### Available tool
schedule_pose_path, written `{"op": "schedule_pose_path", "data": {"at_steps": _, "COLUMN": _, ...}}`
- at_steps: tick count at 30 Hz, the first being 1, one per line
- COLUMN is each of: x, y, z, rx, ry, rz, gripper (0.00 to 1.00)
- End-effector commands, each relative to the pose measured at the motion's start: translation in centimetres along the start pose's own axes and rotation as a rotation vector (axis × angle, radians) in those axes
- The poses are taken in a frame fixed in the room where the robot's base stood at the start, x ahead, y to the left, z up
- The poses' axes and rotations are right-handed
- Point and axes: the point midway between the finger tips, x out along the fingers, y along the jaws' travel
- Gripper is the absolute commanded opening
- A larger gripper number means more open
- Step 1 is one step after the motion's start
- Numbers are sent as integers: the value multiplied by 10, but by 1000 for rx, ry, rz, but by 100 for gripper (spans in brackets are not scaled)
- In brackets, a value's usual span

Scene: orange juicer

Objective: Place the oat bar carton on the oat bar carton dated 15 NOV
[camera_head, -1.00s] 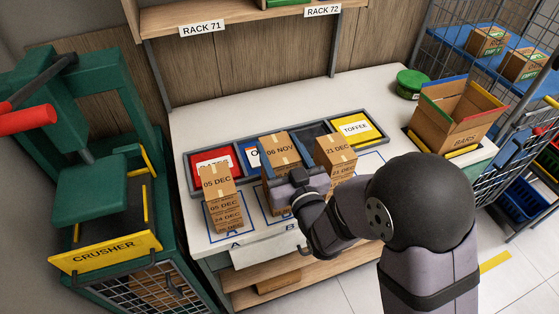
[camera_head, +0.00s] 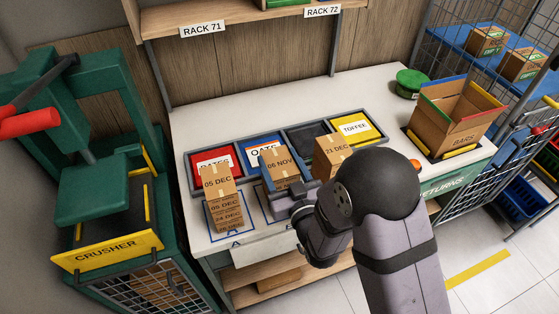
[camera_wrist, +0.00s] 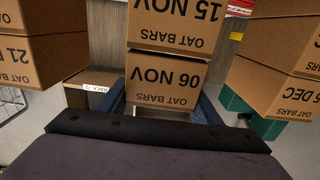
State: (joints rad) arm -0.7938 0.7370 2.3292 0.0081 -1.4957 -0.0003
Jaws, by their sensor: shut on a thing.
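My gripper (camera_wrist: 160,105) is shut on the cardboard oat bar carton marked 06 NOV (camera_wrist: 165,80), with a blue finger on each side. In the head view this carton (camera_head: 280,165) is between the two side stacks. The carton marked 15 NOV (camera_wrist: 175,22) is directly under it in the upside-down wrist view. Their edges look very close and roughly lined up; I cannot tell whether they touch. In the head view the 15 NOV carton is hidden by my gripper and the held carton.
Stacks topped by 05 DEC (camera_head: 217,182) and 21 DEC (camera_head: 333,150) stand close on either side. Behind are the red DATES (camera_head: 193,160), blue OATS and yellow TOFFEE (camera_head: 378,120) trays. An open BARS box (camera_head: 455,125) is at right, the green crusher (camera_head: 95,195) at left.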

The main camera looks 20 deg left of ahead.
Motion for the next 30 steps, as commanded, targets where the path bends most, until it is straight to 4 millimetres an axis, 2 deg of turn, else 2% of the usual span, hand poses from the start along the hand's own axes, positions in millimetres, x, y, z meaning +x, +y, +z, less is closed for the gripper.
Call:
{"op": "schedule_pose_path", "data": {"at_steps": 11, "x": 0, "y": 0, "z": 4, "rx": 0, "ry": 2, "rz": 0, "gripper": 31}}
{"op": "schedule_pose_path", "data": {"at_steps": 12, "x": 0, "y": 0, "z": 4, "rx": 0, "ry": 0, "rz": 0, "gripper": 68}}
{"op": "schedule_pose_path", "data": {"at_steps": 13, "x": 0, "y": 0, "z": 3, "rx": 0, "ry": 0, "rz": 0, "gripper": 75}}
{"op": "schedule_pose_path", "data": {"at_steps": 14, "x": 0, "y": 0, "z": 3, "rx": 0, "ry": 0, "rz": 0, "gripper": 77}}
{"op": "schedule_pose_path", "data": {"at_steps": 27, "x": 0, "y": 0, "z": -2, "rx": 0, "ry": 0, "rz": 0, "gripper": 77}}
{"op": "schedule_pose_path", "data": {"at_steps": 30, "x": -7, "y": 0, "z": 2, "rx": 0, "ry": -2, "rz": 0, "gripper": 77}}
